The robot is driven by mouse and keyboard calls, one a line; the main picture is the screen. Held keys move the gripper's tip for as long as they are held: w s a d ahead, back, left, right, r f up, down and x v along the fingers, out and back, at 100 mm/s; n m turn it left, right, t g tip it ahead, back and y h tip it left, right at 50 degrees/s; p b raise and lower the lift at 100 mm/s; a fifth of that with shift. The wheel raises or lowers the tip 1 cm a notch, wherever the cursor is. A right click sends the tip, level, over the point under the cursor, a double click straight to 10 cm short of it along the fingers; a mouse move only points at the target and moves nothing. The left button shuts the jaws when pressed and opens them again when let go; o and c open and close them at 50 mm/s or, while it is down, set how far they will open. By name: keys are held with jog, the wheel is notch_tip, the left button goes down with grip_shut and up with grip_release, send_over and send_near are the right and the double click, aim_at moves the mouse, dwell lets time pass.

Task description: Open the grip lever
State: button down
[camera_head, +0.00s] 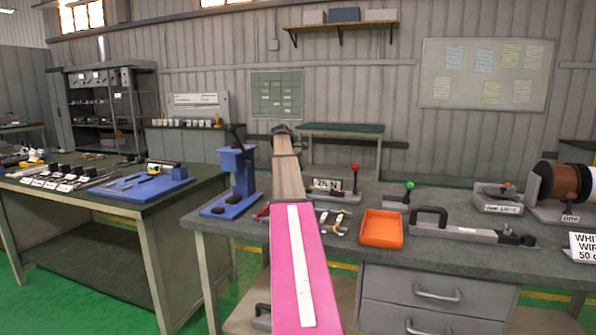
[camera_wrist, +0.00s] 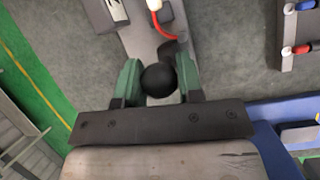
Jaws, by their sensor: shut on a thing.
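In the wrist view my gripper (camera_wrist: 161,82) has its two green fingers on either side of a round black knob (camera_wrist: 159,79). It is shut on this knob, which looks like the end of the grip lever. The rest of the lever is mostly hidden below the knob. In the head view my arm reaches forward over the bench beside the blue press; the fingers and the knob cannot be made out there.
The grey workbench (camera_head: 450,258) holds a blue press (camera_head: 238,180), an orange tray (camera_head: 382,229), a red-knobbed lever (camera_head: 355,178), a green-knobbed lever (camera_head: 409,187) and a black-handled tool (camera_head: 470,233). Wire spools (camera_head: 562,182) stand at the right. Another table (camera_head: 100,200) is at the left.

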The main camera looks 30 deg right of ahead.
dwell(0.4)
jog(key=c, duration=0.8)
grip_release()
jog(key=shift+o, duration=0.2)
jog(key=shift+w, duration=0.1)
jog(key=v, duration=1)
jog(key=shift+w+a+r, duration=0.15)
jog(key=shift+a+r, duration=0.05)
jog(key=shift+r, duration=0.1)
